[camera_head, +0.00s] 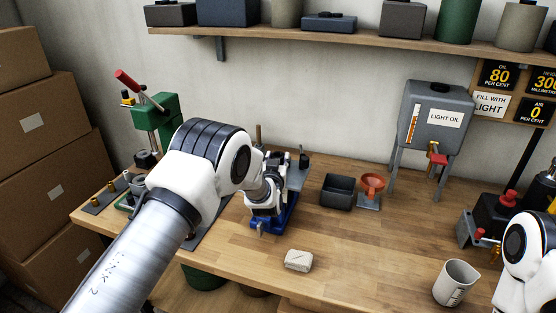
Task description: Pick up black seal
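I cannot make out a black seal for sure. My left arm comes in from the left and covers the left-middle of the workbench (385,238). My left gripper (266,205) is beyond the wrist, over or beside a blue fixture (287,218). Its fingers are small and partly hidden, so I cannot tell whether they are open or hold anything. A black open bin (338,193) stands on the bench to the right of the gripper; its inside is dark. My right arm shows only in part at the lower right edge, and its gripper is out of view.
A green press (157,118) with a red handle stands back left. An orange funnel (372,184) is beside the bin. A grey light-oil tank (436,115) stands at the back. The bench's middle right is clear.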

